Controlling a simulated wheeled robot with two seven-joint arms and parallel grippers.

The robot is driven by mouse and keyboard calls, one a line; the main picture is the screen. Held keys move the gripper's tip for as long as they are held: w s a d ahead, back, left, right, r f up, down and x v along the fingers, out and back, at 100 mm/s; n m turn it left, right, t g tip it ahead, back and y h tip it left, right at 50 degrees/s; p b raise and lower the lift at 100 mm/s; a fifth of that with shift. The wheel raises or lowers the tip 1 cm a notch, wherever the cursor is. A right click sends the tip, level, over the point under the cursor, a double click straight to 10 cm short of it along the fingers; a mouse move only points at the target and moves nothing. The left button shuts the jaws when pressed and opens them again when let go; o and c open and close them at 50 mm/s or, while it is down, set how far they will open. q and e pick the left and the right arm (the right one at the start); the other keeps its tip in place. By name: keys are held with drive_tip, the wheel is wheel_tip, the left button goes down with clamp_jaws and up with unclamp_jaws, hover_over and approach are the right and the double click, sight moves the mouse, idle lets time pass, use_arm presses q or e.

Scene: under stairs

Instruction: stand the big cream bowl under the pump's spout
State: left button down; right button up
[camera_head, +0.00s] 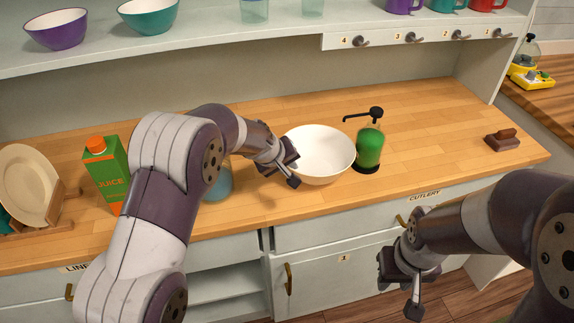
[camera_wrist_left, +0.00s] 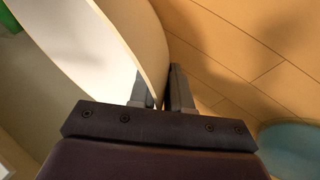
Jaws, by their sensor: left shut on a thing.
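The big cream bowl (camera_head: 322,150) is upright on or just above the wooden worktop; I cannot tell whether it touches. My left gripper (camera_head: 290,168) is shut on the bowl's left rim. In the left wrist view the bowl's wall (camera_wrist_left: 150,55) runs between the two fingers (camera_wrist_left: 160,90). The pump (camera_head: 369,146), a green bottle with a black head, stands just right of the bowl. Its black spout points left, and its tip appears near the bowl's far right rim. My right gripper (camera_head: 403,290) is open and empty in front of the cabinet.
A juice carton (camera_head: 106,172) and a plate in a rack (camera_head: 28,185) stand at the left. A bluish glass (camera_head: 218,182) is partly hidden behind my left arm. A brown block (camera_head: 502,140) lies at the right.

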use_arm(q)
drive_tip(key=shift+f, duration=0.2)
drive_tip(key=shift+f, duration=0.15)
drive_tip(key=c, duration=1.1)
unclamp_jaws()
